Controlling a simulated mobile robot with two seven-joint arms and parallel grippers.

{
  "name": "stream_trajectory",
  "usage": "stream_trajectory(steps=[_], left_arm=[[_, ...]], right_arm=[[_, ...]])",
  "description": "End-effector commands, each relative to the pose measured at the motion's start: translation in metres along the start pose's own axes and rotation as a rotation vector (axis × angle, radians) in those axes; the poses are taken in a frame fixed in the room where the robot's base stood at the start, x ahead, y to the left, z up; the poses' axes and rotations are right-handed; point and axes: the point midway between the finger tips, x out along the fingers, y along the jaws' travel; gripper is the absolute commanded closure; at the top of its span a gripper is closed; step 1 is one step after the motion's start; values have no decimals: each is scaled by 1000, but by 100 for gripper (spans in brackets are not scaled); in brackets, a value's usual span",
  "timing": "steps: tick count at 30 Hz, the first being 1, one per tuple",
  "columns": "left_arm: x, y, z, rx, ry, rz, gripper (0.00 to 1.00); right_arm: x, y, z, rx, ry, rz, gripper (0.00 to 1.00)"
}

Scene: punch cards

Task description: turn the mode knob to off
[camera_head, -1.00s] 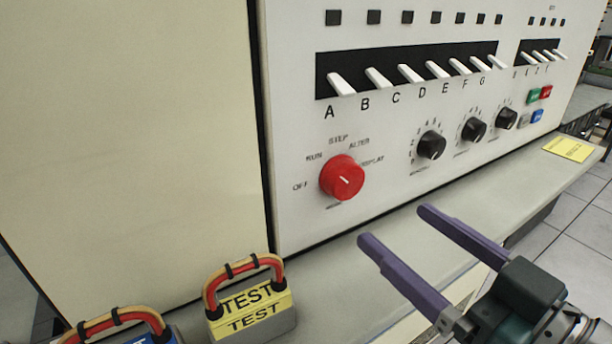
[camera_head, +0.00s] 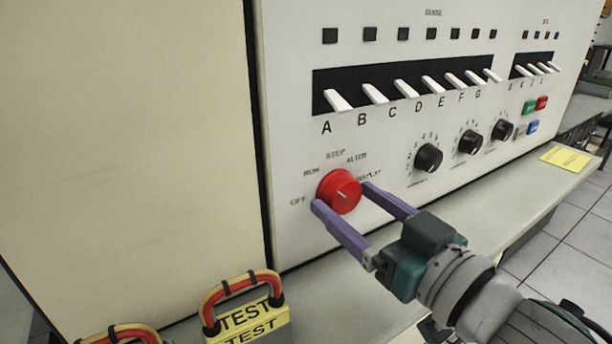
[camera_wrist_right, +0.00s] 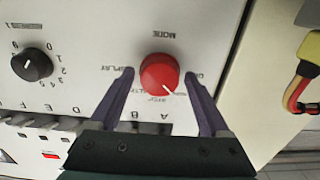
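The red mode knob (camera_head: 339,191) is on the pale panel, with OFF, RUN, STEP, ALTER and DISPLAY printed around it. It also shows in the right wrist view (camera_wrist_right: 158,72), upside down, with its white mark pointing lower right, roughly toward RUN. My right gripper (camera_head: 343,197) is open, its purple fingers on either side of the knob. In the right wrist view the gripper (camera_wrist_right: 159,74) has a small gap between each fingertip and the knob, and the fingers do not appear closed on it. My left gripper is not in view.
A row of white lever switches (camera_head: 404,88) is above the knob, and black dials (camera_head: 428,157) are to its right. A padlock-like yellow TEST block (camera_head: 246,321) stands on the ledge at lower left. A yellow card (camera_head: 566,159) lies on the ledge at right.

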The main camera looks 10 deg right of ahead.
Motion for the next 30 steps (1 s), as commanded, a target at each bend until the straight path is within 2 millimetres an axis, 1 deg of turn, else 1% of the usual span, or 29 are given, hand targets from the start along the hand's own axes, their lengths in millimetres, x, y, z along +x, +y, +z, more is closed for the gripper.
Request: stream_trajectory(steps=[1,2,18,25,30], left_arm=[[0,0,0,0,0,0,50],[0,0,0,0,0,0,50],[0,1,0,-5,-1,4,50],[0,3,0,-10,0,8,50],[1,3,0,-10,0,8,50]], right_arm=[[0,0,0,0,0,0,26],[0,0,0,0,0,0,29],[0,0,0,0,0,0,90],[0,0,0,-19,0,0,91],[0,0,0,-83,1,0,91]])
